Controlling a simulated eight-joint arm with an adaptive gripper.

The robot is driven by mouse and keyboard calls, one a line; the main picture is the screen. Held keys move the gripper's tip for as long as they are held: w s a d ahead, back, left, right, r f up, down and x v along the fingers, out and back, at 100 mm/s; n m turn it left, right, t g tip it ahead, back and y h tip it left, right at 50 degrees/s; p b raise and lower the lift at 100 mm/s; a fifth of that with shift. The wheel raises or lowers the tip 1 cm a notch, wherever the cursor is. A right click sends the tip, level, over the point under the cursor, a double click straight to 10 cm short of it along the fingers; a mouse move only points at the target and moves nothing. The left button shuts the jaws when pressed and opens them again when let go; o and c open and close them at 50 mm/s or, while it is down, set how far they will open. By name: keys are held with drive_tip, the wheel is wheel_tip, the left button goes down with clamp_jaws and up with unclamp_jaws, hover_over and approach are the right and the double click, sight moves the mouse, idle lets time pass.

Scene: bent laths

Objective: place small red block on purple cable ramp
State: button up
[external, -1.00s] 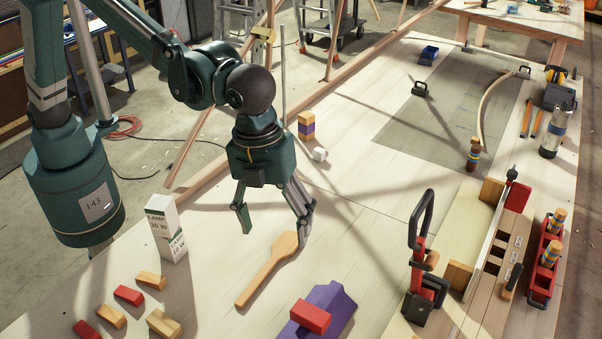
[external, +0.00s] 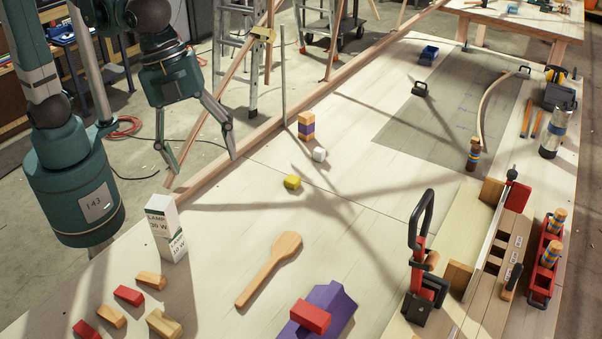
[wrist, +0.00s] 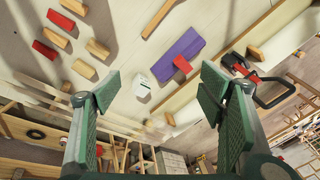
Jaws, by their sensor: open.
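A small red block (external: 310,316) lies on top of the purple cable ramp (external: 332,302) at the front of the table. In the wrist view the ramp (wrist: 174,58) shows with the red block (wrist: 182,65) at its lower right part. Two more red blocks lie at the front left, one (external: 129,295) beside wooden blocks and one (external: 86,330) at the picture's lower edge. My gripper (external: 200,165) is open and empty, raised by the table's far left edge, away from the ramp. Its two fingers (wrist: 160,95) show spread in the wrist view.
A wooden paddle (external: 270,268) lies left of the ramp; a white lamp box (external: 166,228) stands near my base. A red clamp (external: 424,285) stands right of the ramp.

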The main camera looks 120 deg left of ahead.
drive_tip(key=s+f+n+t, duration=0.2)
drive_tip(key=s+n, duration=0.2)
drive_tip(key=s, duration=1.1)
drive_tip(key=s+f+n+t, duration=0.1)
drive_tip(key=s+n, duration=0.4)
drive_tip(key=s, duration=1.1)
drive_tip(key=shift+f+t, duration=0.4)
drive_tip(key=shift+f, duration=0.5)
